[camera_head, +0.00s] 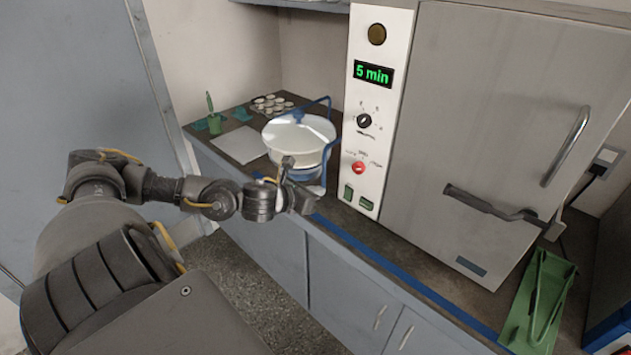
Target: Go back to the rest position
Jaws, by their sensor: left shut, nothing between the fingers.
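My left arm comes in from the left and reaches over the counter's front edge. My left gripper (300,192) is shut and empty, in front of the sieve shaker (307,172) and close to it. I cannot tell whether it touches the shaker. The shaker has a white round top (299,136) in a blue frame, and its lower part is partly hidden by the gripper. My right gripper is not in view.
A grey oven (490,120) with a "5 min" display (373,74) stands right of the shaker. A green stand (540,305) is at the right. A light board (240,145), a green cup (214,123) and a cup tray (272,104) lie behind. Grey cabinets (345,295) are below.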

